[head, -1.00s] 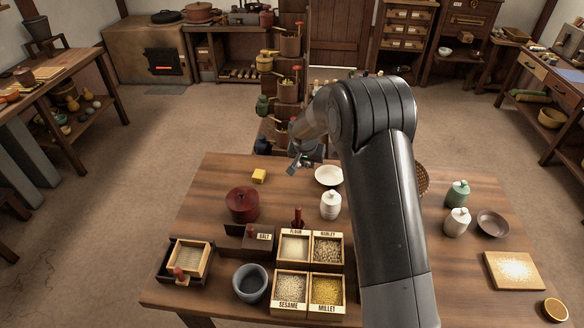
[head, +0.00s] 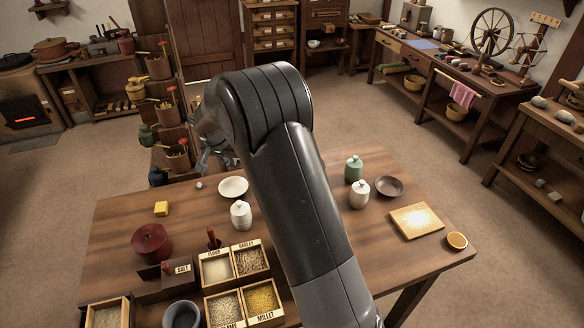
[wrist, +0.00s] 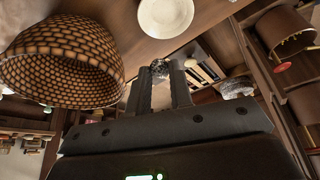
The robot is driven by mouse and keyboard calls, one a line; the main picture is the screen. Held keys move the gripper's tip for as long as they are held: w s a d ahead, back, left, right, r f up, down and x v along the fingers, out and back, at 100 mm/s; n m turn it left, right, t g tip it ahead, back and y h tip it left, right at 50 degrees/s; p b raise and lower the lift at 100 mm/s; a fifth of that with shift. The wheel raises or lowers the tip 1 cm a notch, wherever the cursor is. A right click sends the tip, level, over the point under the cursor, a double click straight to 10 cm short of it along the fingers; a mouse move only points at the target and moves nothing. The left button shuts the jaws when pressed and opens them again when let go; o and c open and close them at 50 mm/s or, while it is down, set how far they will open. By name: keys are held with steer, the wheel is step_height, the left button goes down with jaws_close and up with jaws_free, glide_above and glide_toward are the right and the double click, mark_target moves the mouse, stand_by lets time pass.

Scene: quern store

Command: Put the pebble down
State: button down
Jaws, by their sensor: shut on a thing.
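The pebble (wrist: 160,68) is a small, roundish, speckled grey thing at the tips of my gripper (wrist: 160,76) in the wrist view. The two dark fingers are shut on it. In the head view my gripper (head: 206,165) is partly hidden by my arm, over the far left part of the wooden table (head: 120,220). A small pale grey lump (head: 199,184) shows just below the fingers there, left of a white dish (head: 233,187). I cannot tell whether it is the held pebble or another stone on the table.
A yellow block (head: 161,209), dark red pot (head: 151,243) and white lidded jar (head: 241,214) stand nearby. Labelled grain boxes (head: 251,262) fill the front. A woven basket (wrist: 62,62) is close in the wrist view. Pot shelves (head: 163,100) rise behind the table.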

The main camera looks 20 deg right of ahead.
steer(key=s+d+m+g+h, duration=0.2)
steer(key=d+m+g, duration=0.4)
steer(key=d+m, duration=1.25)
steer(key=shift+n, duration=0.75)
steer(key=f, duration=0.3)
steer(key=d+f, duration=0.1)
steer(key=f, duration=0.6)
steer(key=shift+w+d+f, duration=0.1)
steer(key=shift+d+f, duration=0.15)
steer(key=shift+f, duration=2.05)
steer(key=shift+f, duration=0.15)
steer(key=c, duration=1.3)
jaws_free()
